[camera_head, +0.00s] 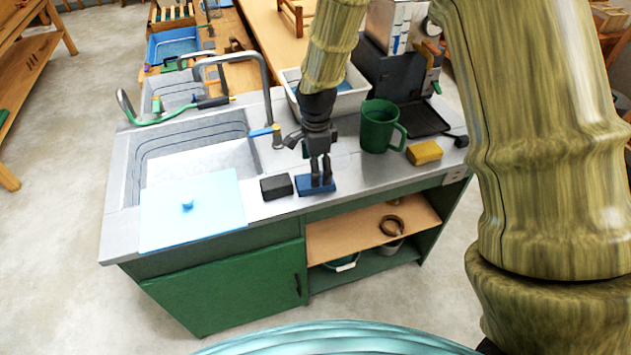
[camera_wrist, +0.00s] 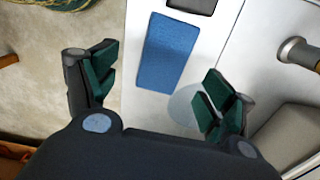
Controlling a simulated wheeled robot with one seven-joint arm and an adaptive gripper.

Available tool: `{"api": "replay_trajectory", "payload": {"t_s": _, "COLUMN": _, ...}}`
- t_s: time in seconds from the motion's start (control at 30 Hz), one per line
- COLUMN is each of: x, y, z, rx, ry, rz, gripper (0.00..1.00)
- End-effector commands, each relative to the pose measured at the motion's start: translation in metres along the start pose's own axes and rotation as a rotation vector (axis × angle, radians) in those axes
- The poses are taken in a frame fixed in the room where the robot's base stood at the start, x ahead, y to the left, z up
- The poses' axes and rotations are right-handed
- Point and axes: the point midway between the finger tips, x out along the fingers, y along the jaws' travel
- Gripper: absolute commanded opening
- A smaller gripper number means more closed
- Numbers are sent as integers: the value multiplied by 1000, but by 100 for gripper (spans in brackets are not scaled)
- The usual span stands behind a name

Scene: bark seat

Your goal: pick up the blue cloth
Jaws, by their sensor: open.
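The blue cloth (camera_head: 316,187) lies flat on the metal counter near its front edge, a small folded rectangle. It also shows in the wrist view (camera_wrist: 168,52), ahead of my gripper and between the lines of its two fingers. My gripper (camera_head: 321,181) points down above the cloth in the head view and covers part of it. In the wrist view my gripper (camera_wrist: 155,85) has its fingers spread wide with nothing between them. I cannot tell the exact height of the fingertips above the cloth.
A black block (camera_head: 276,187) lies just left of the cloth. A green mug (camera_head: 378,127) and a yellow sponge (camera_head: 424,152) stand to the right. A tap handle (camera_head: 266,132), the sink (camera_head: 185,150) and a pale blue board (camera_head: 192,212) are to the left.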

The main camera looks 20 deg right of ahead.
Motion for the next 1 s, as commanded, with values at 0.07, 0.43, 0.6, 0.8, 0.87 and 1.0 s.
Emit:
{"api": "replay_trajectory", "payload": {"t_s": 0.07, "x": 5, "y": 0, "z": -1, "rx": 0, "ry": 0, "rz": 3, "gripper": 83}}
{"api": "replay_trajectory", "payload": {"t_s": 0.43, "x": 38, "y": -4, "z": 0, "rx": -1, "ry": 1, "rz": 2, "gripper": 83}}
{"api": "replay_trajectory", "payload": {"t_s": 0.6, "x": 45, "y": -4, "z": 0, "rx": 0, "ry": 0, "rz": 1, "gripper": 83}}
{"api": "replay_trajectory", "payload": {"t_s": 0.8, "x": 46, "y": -4, "z": 0, "rx": 0, "ry": 0, "rz": 0, "gripper": 83}}
{"api": "replay_trajectory", "payload": {"t_s": 0.87, "x": 46, "y": -4, "z": 0, "rx": 0, "ry": 0, "rz": 0, "gripper": 81}}
{"api": "replay_trajectory", "payload": {"t_s": 1.0, "x": 46, "y": -4, "z": 0, "rx": 0, "ry": 0, "rz": 0, "gripper": 56}}
